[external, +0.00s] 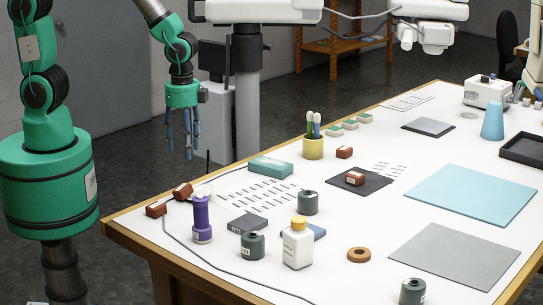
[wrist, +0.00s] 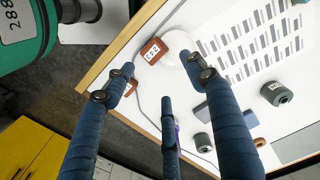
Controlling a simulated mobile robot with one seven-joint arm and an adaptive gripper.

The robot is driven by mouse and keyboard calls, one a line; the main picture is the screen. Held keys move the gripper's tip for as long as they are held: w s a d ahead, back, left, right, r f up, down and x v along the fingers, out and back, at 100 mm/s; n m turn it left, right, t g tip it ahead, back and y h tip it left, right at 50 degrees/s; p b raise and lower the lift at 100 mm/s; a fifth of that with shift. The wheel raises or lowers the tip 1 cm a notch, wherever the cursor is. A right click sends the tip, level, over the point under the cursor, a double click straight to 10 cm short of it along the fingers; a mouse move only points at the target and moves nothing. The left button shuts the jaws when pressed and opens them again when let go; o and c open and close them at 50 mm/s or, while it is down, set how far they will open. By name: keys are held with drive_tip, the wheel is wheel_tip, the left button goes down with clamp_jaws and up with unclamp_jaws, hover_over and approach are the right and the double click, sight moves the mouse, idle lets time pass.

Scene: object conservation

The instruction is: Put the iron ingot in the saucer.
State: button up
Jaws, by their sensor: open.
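My gripper (external: 182,145) hangs open and empty beyond the table's left edge, fingers pointing down. In the wrist view its blue fingers (wrist: 165,82) are spread with nothing between them. A dark grey flat block (external: 247,223), which may be the iron ingot, lies on the table right of the purple bottle. I cannot tell for sure that it is iron. A white round dish (wrist: 175,44), likely the saucer, lies beside a red-brown labelled block (wrist: 153,51) in the wrist view. In the external view the saucer barely shows against the white table.
Two red-brown blocks (external: 156,209) lie at the table's left corner, near a purple bottle (external: 202,218). Grey canisters (external: 252,246), a white bottle (external: 298,245) and a teal box (external: 270,167) stand nearby. A dark cable runs along the near edge.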

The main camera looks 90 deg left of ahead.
drive_tip(key=s+a+r+n+t, duration=0.1)
drive_tip(key=s+a+r+n, duration=0.15)
drive_tip(key=r, duration=0.65)
drive_tip(key=s+a+r+n+t, duration=0.1)
drive_tip(key=a+r+n+t, duration=0.15)
drive_tip(key=r, duration=0.75)
drive_tip(key=s+a+r+n+t, duration=0.2)
drive_tip(key=s+a+r+n, duration=0.2)
drive_tip(key=s+r, duration=0.7)
wheel_tip(320, 180, down, 11)
drive_tip(key=b, duration=1.1)
drive_tip(key=shift+f, duration=0.15)
drive_tip(key=shift+f+b, duration=0.1)
drive_tip(key=shift+b, duration=0.25)
wheel_tip(320, 180, down, 12)
drive_tip(key=b, duration=1.2)
